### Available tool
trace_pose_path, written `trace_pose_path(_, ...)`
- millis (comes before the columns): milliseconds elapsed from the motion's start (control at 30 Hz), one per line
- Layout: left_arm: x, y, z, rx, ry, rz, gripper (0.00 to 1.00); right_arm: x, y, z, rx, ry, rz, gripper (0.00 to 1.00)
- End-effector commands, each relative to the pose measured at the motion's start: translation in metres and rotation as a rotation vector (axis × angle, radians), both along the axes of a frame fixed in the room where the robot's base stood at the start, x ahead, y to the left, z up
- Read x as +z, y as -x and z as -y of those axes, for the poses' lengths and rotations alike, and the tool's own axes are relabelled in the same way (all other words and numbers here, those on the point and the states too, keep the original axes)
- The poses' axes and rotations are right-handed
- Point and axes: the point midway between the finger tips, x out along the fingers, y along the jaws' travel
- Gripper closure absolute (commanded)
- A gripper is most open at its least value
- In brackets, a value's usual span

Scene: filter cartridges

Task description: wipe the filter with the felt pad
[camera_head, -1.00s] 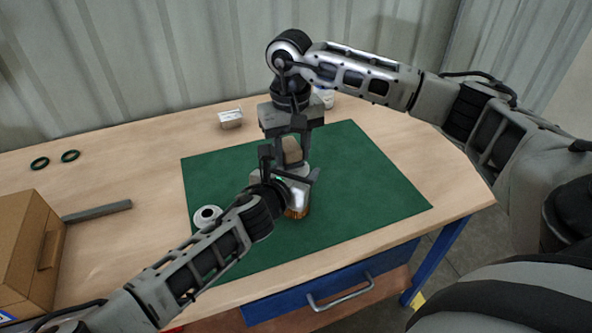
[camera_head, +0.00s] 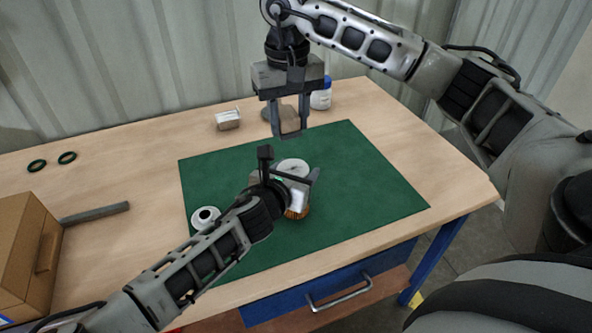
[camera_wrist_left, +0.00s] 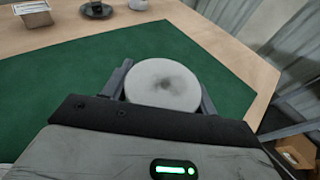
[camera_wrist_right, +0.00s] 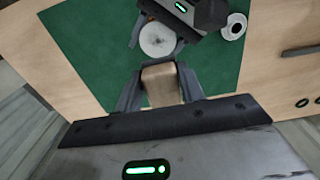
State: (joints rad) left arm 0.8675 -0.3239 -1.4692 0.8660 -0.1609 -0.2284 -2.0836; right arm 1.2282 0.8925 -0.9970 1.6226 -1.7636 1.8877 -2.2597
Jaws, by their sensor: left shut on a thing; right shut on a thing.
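The filter (camera_head: 293,168) stands on the green mat, its round white top facing up and its orange-brown pleated side showing below my left gripper (camera_head: 290,186). That gripper is shut on the filter; its fingers flank the white top (camera_wrist_left: 162,85) in the left wrist view. A grey smudge marks the middle of the top. My right gripper (camera_head: 289,128) is shut on the felt pad, a beige block (camera_wrist_right: 161,85), and holds it up behind the filter, apart from it. The pad's underside is hidden.
The green mat (camera_head: 360,185) is clear on its right side. A white ring-shaped part (camera_head: 205,216) lies at its left. Behind stand a small box (camera_head: 228,119) and a white bottle (camera_head: 321,95).

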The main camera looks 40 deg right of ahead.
Motion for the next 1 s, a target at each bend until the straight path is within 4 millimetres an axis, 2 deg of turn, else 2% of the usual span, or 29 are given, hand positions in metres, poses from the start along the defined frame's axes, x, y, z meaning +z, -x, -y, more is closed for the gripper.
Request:
trace_pose_path(100, 0.000, 0.000, 0.000, 0.000, 0.000, 0.000, 0.66, 0.007, 0.000, 0.000, 0.000, 0.000, 0.000, 0.97)
trace_pose_path(333, 0.000, 0.000, 0.000, 0.000, 0.000, 0.000, 0.66, 0.008, 0.000, 0.000, 0.000, 0.000, 0.000, 0.97)
trace_pose_path(367, 0.000, 0.000, 0.000, 0.000, 0.000, 0.000, 0.39, 0.008, 0.000, 0.000, 0.000, 0.000, 0.000, 0.97)
trace_pose_path(433, 0.000, 0.000, 0.000, 0.000, 0.000, 0.000, 0.20, 0.008, 0.000, 0.000, 0.000, 0.000, 0.000, 0.97)
trace_pose_path(467, 0.000, 0.000, 0.000, 0.000, 0.000, 0.000, 0.17, 0.008, 0.000, 0.000, 0.000, 0.000, 0.000, 0.97)
trace_pose_path(767, 0.000, 0.000, -0.001, 0.000, 0.000, 0.000, 0.17, 0.007, 0.000, 0.000, 0.000, 0.000, 0.000, 0.97)
trace_pose_path(1000, 0.005, 0.007, -0.015, 0.000, 0.000, 0.002, 0.17, 0.007, 0.000, 0.000, 0.000, 0.000, 0.000, 0.97)
